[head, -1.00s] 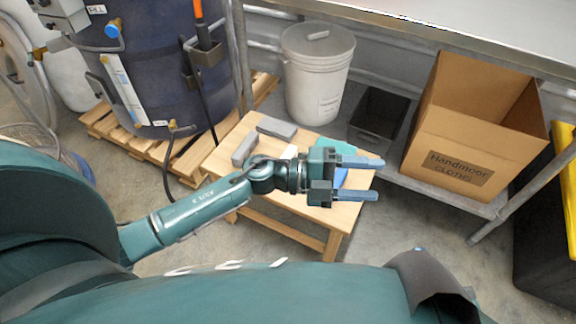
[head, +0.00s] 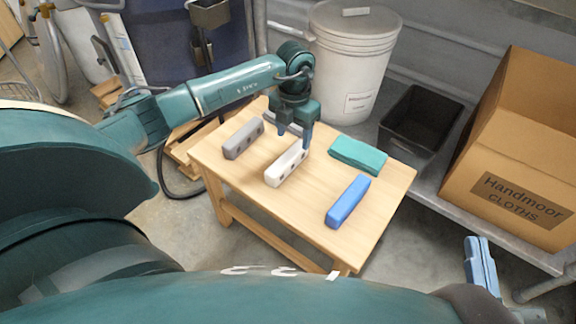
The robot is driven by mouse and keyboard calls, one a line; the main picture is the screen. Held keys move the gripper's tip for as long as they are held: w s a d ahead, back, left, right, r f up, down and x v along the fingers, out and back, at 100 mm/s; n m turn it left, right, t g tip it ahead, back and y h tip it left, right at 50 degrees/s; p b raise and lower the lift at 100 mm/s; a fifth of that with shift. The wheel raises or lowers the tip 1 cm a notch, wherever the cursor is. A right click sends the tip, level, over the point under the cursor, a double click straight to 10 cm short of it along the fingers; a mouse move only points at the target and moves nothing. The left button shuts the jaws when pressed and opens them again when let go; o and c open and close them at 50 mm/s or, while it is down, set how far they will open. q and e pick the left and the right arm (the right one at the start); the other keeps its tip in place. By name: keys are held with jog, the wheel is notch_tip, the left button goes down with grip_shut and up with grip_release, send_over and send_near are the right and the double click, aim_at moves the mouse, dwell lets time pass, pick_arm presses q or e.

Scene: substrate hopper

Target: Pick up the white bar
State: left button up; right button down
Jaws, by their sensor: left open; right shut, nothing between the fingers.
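The white bar (head: 284,167) lies on the small wooden table (head: 375,232), with dark holes along its side. My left gripper (head: 293,142) points down over the far end of the white bar, its two fingers apart. I cannot tell whether the fingers straddle the bar or are still above it. My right gripper (head: 481,265) shows at the lower right edge, away from the table and empty.
On the table are a grey bar (head: 243,139) left of the white one, another grey bar partly hidden behind my gripper, a green cloth (head: 358,155) and a blue bar (head: 348,202). A white bucket (head: 350,65), black bin (head: 418,125) and cardboard box (head: 520,150) stand behind.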

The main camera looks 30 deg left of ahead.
aim_at(290, 154)
pick_arm(q)
notch_tip(290, 154, down, 4)
jog(key=shift+r+b, duration=0.15)
jog(key=shift+b, duration=0.4)
jog(key=f, duration=0.1)
jog(key=f+b, duration=0.1)
jog(key=s+f+b, duration=0.1)
jog(key=shift+a+f, duration=0.25)
jog(key=shift+f, duration=0.1)
jog(key=shift+w+f, duration=0.1)
jog(key=shift+f, duration=0.3)
pick_arm(e)
jog(key=r+y, duration=0.1)
jog(key=w+r+n+t+y, duration=0.1)
jog(key=shift+r, duration=0.3)
pick_arm(q)
jog(key=shift+c, duration=0.4)
jog(key=shift+r, duration=0.1)
jog(key=c, duration=1.1)
